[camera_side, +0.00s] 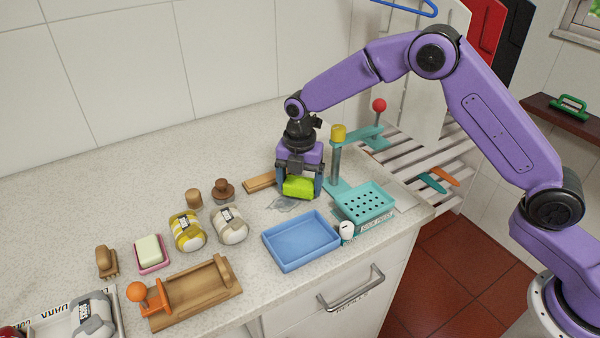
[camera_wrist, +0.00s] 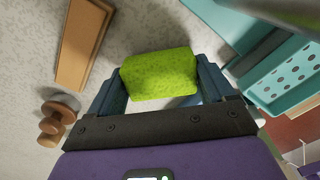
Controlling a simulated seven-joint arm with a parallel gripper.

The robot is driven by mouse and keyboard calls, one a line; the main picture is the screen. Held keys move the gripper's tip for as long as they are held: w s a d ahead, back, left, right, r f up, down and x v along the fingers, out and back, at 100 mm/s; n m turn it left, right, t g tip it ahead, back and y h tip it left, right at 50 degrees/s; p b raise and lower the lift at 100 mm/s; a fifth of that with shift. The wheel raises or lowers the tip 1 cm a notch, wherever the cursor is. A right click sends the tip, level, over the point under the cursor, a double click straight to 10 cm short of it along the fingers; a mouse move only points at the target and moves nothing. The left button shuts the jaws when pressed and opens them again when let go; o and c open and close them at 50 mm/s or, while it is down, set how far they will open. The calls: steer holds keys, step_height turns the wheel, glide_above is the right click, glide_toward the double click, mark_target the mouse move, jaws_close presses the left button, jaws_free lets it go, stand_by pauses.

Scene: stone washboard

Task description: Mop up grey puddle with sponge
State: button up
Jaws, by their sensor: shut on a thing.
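A lime-green sponge (camera_side: 299,187) is held between the fingers of my gripper (camera_side: 300,185). In the wrist view the sponge (camera_wrist: 158,74) sits between the two blue fingertips (camera_wrist: 160,82). A grey puddle (camera_side: 281,204) shows on the speckled stone counter, just left of and in front of the sponge in the side view. The sponge is low over the counter; whether it touches the surface I cannot tell. Part of the puddle may be hidden behind the sponge and fingers.
A blue tray (camera_side: 301,240) lies in front of the puddle. A teal perforated tray (camera_side: 364,203) and teal post stand (camera_side: 337,160) are close on the right. A wooden block (camera_side: 260,182) and brown knobbed piece (camera_side: 223,190) lie left. Bundles (camera_side: 187,231) stand further left.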

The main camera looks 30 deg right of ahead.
steer(key=shift+f, duration=0.5)
steer(key=shift+a+f, duration=0.15)
steer(key=shift+a, duration=0.15)
steer(key=shift+a+r, duration=0.2)
steer(key=shift+a, duration=1.35)
steer(key=shift+a+r, duration=0.2)
steer(key=shift+a, duration=1.4)
steer(key=shift+a+r, duration=0.2)
steer(key=shift+a, duration=1.35)
steer(key=shift+d, duration=4.8)
steer(key=shift+s+d, duration=0.15)
steer(key=shift+d, duration=0.15)
steer(key=shift+s+a, duration=0.1)
steer(key=shift+a, duration=4.9)
steer(key=shift+d, duration=5.05)
steer(key=shift+a+f, duration=0.1)
steer(key=shift+f, duration=0.1)
steer(key=shift+r, duration=3.45)
steer(key=shift+w+f, duration=0.15)
steer(key=shift+w, duration=0.1)
